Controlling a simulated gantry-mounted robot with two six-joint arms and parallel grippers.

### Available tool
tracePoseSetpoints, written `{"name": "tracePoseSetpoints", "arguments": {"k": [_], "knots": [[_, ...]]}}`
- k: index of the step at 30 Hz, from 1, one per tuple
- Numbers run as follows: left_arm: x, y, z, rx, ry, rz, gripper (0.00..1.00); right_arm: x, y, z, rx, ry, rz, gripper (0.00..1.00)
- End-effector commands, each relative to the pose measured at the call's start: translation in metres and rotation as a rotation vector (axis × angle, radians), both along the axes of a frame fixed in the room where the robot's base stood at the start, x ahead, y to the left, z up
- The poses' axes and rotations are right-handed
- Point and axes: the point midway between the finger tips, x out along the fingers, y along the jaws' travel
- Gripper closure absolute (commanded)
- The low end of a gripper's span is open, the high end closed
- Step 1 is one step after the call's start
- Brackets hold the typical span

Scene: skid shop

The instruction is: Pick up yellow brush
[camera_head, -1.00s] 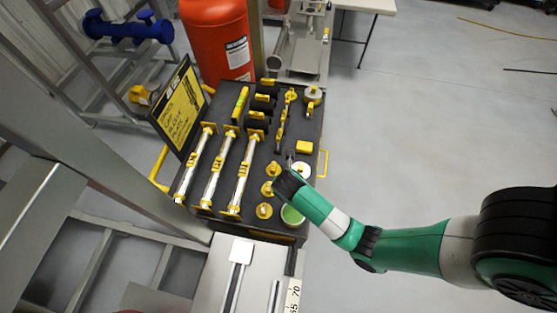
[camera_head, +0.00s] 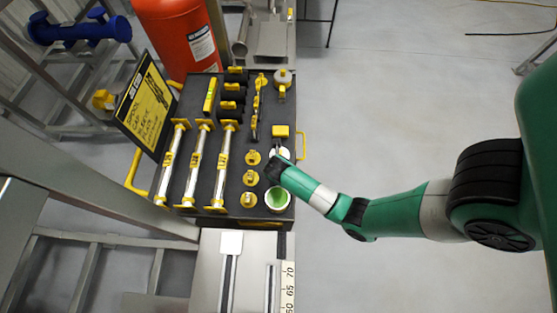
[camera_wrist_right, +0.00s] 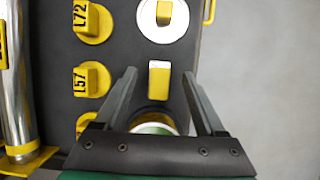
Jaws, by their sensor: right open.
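My right gripper (camera_head: 277,166) is over the right part of a dark tool board (camera_head: 224,140), just beyond a white cup with a green inside (camera_head: 277,198). In the right wrist view the gripper (camera_wrist_right: 160,90) is open. A yellow block-like piece with a pale end (camera_wrist_right: 158,82), probably the brush, lies between its fingers in the picture, with clear gaps on both sides. The arm hides this piece in the head view. The cup (camera_wrist_right: 155,126) shows partly below it, between the fingers. My left gripper is not in view.
A white disc with a yellow block (camera_wrist_right: 165,14) lies beyond. Yellow labelled knobs (camera_wrist_right: 92,79) stand close on the left. Silver tubes with yellow ends (camera_head: 198,165), a sign (camera_head: 148,105) and a red tank (camera_head: 178,35) are further left. Floor right of the board is clear.

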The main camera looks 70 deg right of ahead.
Motion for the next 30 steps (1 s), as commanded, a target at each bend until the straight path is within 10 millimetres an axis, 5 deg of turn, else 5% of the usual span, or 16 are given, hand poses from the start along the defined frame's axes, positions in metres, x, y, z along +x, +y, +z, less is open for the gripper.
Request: {"name": "tracePoseSetpoints", "arguments": {"k": [5, 13, 25, 30], "knots": [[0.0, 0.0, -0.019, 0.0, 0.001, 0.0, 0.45, 0.003, -0.01, -0.032, 0.002, 0.002, -0.002, 0.28], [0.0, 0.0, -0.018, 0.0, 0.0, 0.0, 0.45, 0.004, -0.012, -0.034, 0.0, -0.001, 0.0, 0.28], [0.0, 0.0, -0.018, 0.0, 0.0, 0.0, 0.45, 0.004, -0.012, -0.034, 0.0, 0.0, 0.0, 0.98], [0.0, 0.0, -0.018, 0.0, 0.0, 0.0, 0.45, 0.004, -0.012, -0.033, 0.0, 0.0, 0.0, 1.0]]}}
